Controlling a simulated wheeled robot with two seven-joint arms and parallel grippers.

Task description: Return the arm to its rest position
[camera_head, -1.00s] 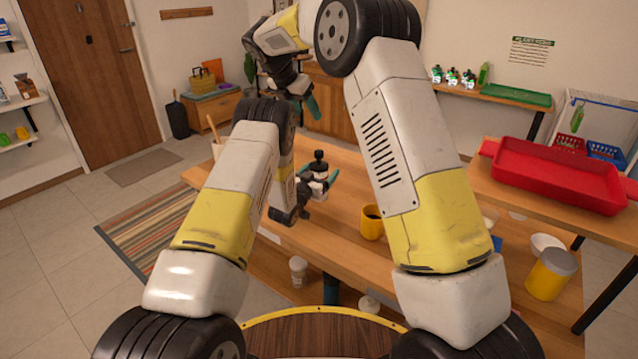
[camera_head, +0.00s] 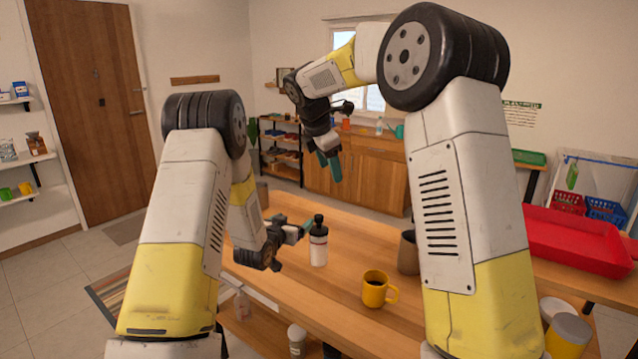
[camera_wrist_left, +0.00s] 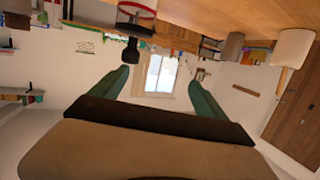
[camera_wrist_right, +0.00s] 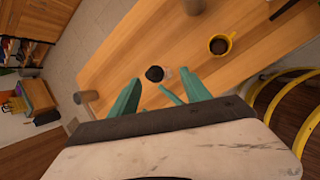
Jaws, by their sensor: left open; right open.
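A white dispenser bottle with a black cap (camera_head: 318,243) stands upright on the wooden table (camera_head: 345,300). My left gripper (camera_head: 296,224) is open and empty, just left of the bottle in the head view. In the left wrist view the bottle (camera_wrist_left: 137,12) appears upside down at the top, beyond the open fingers (camera_wrist_left: 155,82). My right gripper (camera_head: 328,167) is open and empty, raised high above the table. In the right wrist view its open fingers (camera_wrist_right: 165,95) have the bottle's black cap (camera_wrist_right: 154,73) far below between them.
A yellow mug with dark liquid (camera_head: 376,290) and a grey-brown cup (camera_head: 408,252) stand right of the bottle. A red tray (camera_head: 575,240) lies on the side table at right. The table between bottle and mug is clear.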

